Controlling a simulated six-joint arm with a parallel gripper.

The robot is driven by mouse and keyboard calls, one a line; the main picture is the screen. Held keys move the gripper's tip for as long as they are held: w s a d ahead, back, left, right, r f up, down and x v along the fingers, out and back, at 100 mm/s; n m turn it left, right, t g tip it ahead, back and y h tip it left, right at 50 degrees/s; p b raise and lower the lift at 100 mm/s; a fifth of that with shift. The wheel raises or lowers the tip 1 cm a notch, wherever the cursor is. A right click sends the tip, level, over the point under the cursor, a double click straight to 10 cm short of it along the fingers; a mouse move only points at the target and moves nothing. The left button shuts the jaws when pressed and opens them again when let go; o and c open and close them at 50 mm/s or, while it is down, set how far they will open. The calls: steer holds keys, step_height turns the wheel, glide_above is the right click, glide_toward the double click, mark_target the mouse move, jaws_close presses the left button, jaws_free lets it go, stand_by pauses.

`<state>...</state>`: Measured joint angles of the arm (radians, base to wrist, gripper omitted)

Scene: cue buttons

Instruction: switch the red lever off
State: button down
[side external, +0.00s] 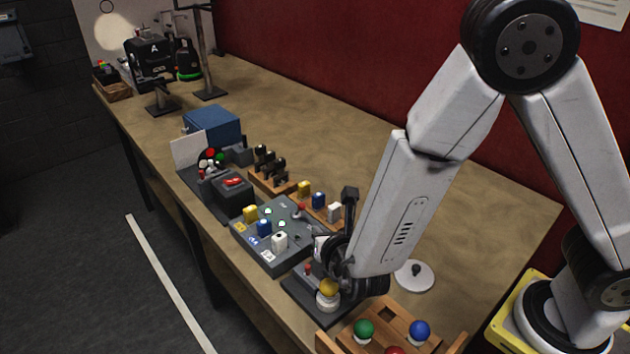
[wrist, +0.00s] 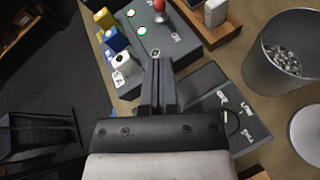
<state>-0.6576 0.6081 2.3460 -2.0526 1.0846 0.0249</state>
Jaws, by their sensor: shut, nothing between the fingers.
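A grey control box (side external: 262,250) stands on the workbench with a red-knobbed lever (side external: 302,209) at its far right side. The red knob also shows at the top of the wrist view (wrist: 159,7), on a pale stem. Which way it is thrown I cannot tell. My gripper (wrist: 157,62) is shut and empty, over the near edge of the box, short of the red lever. In the side view the arm hides much of the gripper. A second, smaller red-tipped lever (side external: 308,268) stands on a dark base (side external: 305,292) below my wrist.
Yellow (side external: 250,213), blue (side external: 264,228) and white (side external: 280,241) blocks sit on the box beside lit green lamps (wrist: 142,31). A metal cup of small pieces (wrist: 283,58) stands at right. A wooden tray with coloured balls (side external: 390,325) is in front.

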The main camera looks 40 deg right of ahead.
mark_target(299, 208)
steer(key=shift+x, duration=4.7)
steer(key=shift+w+d+r+g, duration=0.1)
steer(key=shift+w+r+g, duration=0.3)
steer(key=shift+g, duration=0.5)
steer(key=shift+w+r+n+g, duration=0.25)
steer(key=shift+r+n+g, duration=0.05)
steer(key=shift+g, duration=0.4)
steer(key=shift+w+r+n+g+y, duration=0.2)
steer(key=shift+w+g, duration=0.4)
steer(key=shift+g, duration=0.4)
steer(key=shift+w+r+n+g+y, duration=0.1)
steer(key=shift+w+r+n+g, duration=0.15)
steer(key=shift+w+g, duration=0.55)
steer(key=shift+s, duration=0.25)
steer(key=shift+r, duration=0.25)
steer(key=shift+r, duration=0.6)
steer(key=shift+r, duration=0.1)
